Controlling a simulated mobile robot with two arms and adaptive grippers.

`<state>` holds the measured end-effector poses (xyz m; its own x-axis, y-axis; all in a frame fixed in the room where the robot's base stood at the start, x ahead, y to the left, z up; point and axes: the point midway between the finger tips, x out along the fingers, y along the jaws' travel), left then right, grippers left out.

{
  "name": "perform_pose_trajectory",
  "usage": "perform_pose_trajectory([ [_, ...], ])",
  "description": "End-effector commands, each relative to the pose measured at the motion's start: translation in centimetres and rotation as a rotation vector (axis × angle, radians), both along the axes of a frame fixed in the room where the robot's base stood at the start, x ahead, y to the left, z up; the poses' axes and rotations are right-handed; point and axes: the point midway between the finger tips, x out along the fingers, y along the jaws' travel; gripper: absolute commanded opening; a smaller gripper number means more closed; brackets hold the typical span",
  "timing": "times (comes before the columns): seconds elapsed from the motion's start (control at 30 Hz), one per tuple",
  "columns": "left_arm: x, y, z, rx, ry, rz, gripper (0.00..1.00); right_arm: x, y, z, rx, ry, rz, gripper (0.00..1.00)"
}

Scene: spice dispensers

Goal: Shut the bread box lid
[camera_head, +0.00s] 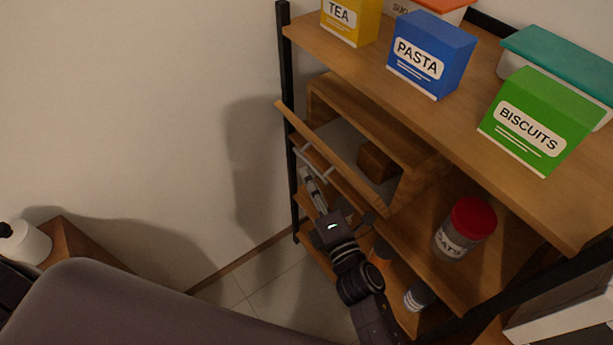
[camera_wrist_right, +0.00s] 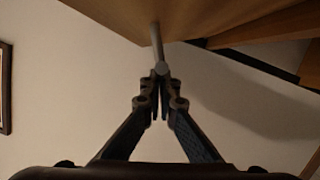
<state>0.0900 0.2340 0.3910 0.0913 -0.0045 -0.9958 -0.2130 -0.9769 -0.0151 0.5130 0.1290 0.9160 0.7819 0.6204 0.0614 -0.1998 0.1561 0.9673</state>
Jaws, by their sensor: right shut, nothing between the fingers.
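The wooden bread box (camera_head: 420,186) stands on the middle shelf. Its lid (camera_head: 345,168) is open, tilted outward at the front, with a grey bar handle (camera_head: 314,160) on its outer face. A brown block (camera_head: 375,162) lies inside the box. My right gripper (camera_head: 307,174) is just below the lid, near the handle. In the right wrist view its fingers (camera_wrist_right: 160,88) are shut and empty, close to the end of the handle (camera_wrist_right: 157,45) under the lid (camera_wrist_right: 190,15). Whether they touch is unclear. My left gripper is out of view.
The top shelf (camera_head: 480,110) above holds a yellow tea box (camera_head: 350,22), a blue pasta box (camera_head: 431,55) and a green biscuits box (camera_head: 541,120). A red-capped jar (camera_head: 464,228) stands right of the bread box.

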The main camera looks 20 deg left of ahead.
Motion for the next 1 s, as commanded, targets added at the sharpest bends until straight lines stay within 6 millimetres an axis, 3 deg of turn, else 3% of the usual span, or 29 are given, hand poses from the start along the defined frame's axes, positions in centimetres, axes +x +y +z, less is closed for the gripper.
perform_pose_trajectory([
  [0.2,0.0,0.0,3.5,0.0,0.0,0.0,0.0,1.1,-0.8,2.3,0.065,0.085,0.001,0.0],
  [0.4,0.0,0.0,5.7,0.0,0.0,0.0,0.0,2.4,-1.9,3.3,0.138,0.18,-0.001,0.0],
  [1.0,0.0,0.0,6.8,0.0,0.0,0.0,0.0,5.0,-3.9,4.7,0.138,0.176,0.0,0.0],
])
